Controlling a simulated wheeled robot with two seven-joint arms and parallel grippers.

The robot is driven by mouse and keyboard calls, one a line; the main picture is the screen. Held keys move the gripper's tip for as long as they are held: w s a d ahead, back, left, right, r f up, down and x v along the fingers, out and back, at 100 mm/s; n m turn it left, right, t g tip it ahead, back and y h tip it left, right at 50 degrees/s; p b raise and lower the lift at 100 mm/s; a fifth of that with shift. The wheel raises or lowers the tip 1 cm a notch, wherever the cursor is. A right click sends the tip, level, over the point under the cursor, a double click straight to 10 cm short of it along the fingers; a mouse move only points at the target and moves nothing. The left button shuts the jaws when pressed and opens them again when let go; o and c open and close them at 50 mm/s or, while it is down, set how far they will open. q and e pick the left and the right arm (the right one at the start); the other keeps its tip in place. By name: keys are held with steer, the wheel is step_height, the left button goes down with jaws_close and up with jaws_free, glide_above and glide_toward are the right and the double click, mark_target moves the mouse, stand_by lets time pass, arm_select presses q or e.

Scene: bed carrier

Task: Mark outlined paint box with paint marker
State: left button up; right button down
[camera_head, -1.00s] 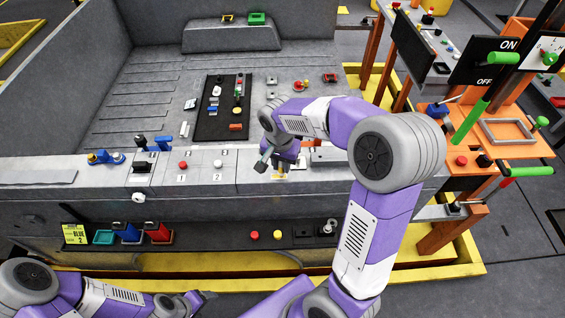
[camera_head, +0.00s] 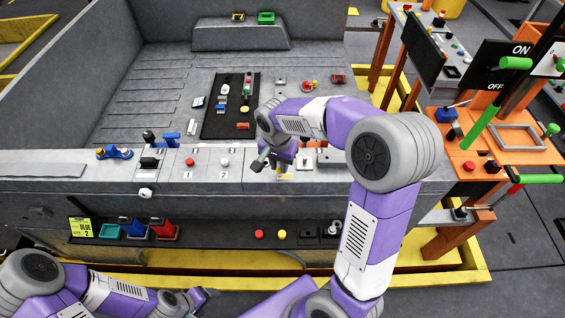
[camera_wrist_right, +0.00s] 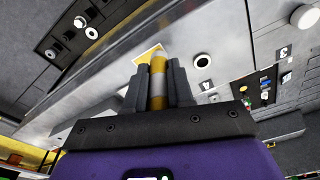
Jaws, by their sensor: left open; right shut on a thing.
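My right gripper (camera_wrist_right: 158,85) is shut on a paint marker (camera_wrist_right: 157,88), a yellow and silver stick pointing away from the wrist. The marker's tip is at or very close to a small yellow-edged paint box (camera_wrist_right: 146,54) on the bed's metal side. I cannot tell if they touch, and the marker hides part of the box. In the head view the right gripper (camera_head: 277,160) is over the front ledge, right of the numbered switches, with a bit of yellow below it. My left gripper (camera_head: 207,296) is low at the front, open and empty, away from the bed.
The front ledge carries a red button (camera_head: 190,161) and a white button (camera_head: 224,161). A lower shelf has a yellow sign (camera_head: 81,227), coloured containers and a yellow button (camera_head: 279,234). An orange stand with a green lever (camera_head: 480,127) is at the right.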

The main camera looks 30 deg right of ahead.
steer(key=shift+w+a, duration=0.25)
steer(key=shift+a, duration=0.15)
steer(key=shift+d, duration=0.1)
steer(key=shift+s+d, duration=0.45)
steer(key=shift+d, duration=0.25)
steer(key=shift+s+d, duration=0.1)
steer(key=shift+d, duration=0.05)
steer(key=shift+s+d, duration=0.35)
steer(key=shift+d, duration=0.15)
steer(key=shift+s+d, duration=0.45)
steer(key=shift+d, duration=0.3)
